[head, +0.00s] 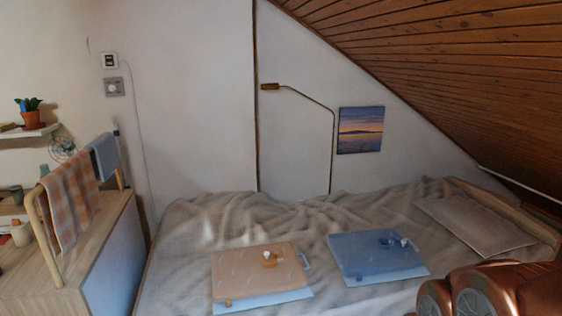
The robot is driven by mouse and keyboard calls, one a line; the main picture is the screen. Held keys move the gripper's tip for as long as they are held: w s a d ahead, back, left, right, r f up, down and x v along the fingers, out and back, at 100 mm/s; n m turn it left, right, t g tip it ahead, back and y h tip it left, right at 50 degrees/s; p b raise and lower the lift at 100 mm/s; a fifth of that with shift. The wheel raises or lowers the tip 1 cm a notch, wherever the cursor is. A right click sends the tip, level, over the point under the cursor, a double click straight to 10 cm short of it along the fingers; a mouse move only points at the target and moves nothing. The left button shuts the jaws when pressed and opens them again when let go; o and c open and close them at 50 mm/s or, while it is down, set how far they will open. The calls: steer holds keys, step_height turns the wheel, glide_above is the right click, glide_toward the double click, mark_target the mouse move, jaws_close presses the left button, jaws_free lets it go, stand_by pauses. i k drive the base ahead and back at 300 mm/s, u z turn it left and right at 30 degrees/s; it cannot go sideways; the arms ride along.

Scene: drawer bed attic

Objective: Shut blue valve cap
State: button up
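A blue cushion-like pad (360,262) lies flat on the bed, right of the middle. Its blue valve (385,243) is on the upper right part of the pad, with a small white piece (404,242) beside it. The cap is too small to tell whether it is open or shut. My gripper is not in view; only copper-coloured parts of my arm show at the lower right.
An orange pad (258,272) with its own orange valve (269,258) lies to the left on the rumpled bed (185,235). A pillow (475,225) lies at the right. The sloped wooden ceiling (470,70) comes down low at the right. A wooden cabinet (95,250) stands at the left.

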mark_target(402, 245)
steer(key=z, duration=0.55)
steer(key=i, duration=1.1)
steer(key=u, duration=0.55)
